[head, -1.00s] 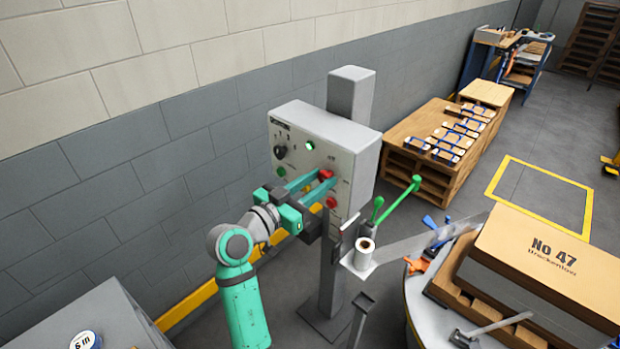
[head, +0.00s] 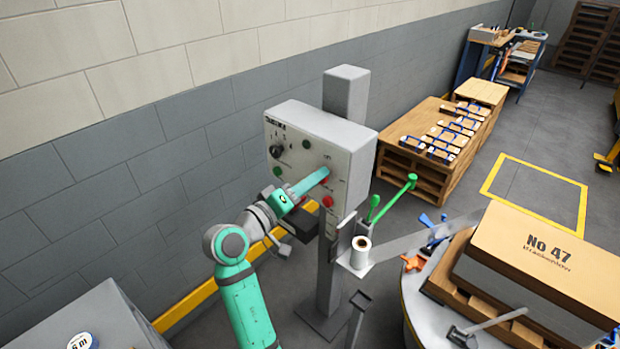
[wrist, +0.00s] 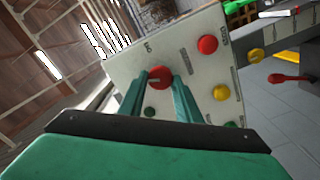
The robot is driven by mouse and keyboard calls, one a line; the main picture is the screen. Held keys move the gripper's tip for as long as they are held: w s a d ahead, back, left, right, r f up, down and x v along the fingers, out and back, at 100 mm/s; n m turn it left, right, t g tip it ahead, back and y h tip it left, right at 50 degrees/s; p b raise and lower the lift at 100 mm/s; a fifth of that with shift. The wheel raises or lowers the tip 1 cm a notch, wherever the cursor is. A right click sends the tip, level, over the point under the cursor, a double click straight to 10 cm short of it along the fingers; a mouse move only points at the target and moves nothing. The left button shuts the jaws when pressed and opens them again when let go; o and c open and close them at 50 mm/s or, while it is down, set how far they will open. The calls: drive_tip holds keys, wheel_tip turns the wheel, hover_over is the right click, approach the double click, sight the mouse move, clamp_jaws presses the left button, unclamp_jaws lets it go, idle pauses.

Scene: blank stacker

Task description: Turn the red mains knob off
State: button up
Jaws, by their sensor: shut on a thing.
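The red mains knob (wrist: 160,74) sits on the pale face of the control box (wrist: 190,52) in the wrist view, with a finger on either side of it. My gripper (head: 323,174) is shut on the knob, and its fingers hide most of the knob in the head view. In that view the fingers overlap one another, so the gripper is rolled. The small round lamp (head: 306,144) high on the panel is dark green and unlit.
A red button (head: 328,201) lies just below my fingers. A black selector (head: 276,151) and green button (head: 277,171) are left on the panel. Green levers (head: 398,195) and a paper roll (head: 361,244) stand right of the post. A large carton (head: 533,250) is at lower right.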

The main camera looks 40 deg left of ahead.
drive_tip(key=shift+a+n, duration=0.2)
drive_tip(key=shift+n, duration=2.1)
drive_tip(key=shift+s+a+f, duration=0.1)
drive_tip(key=shift+a, duration=0.1)
drive_tip(key=shift+d, duration=0.25)
drive_tip(key=o, duration=1.1)
drive_tip(key=shift+d, duration=0.2)
drive_tip(key=shift+c, duration=0.2)
drive_tip(key=s, duration=1)
drive_tip(key=shift+s+a, duration=0.3)
drive_tip(key=shift+a, duration=0.1)
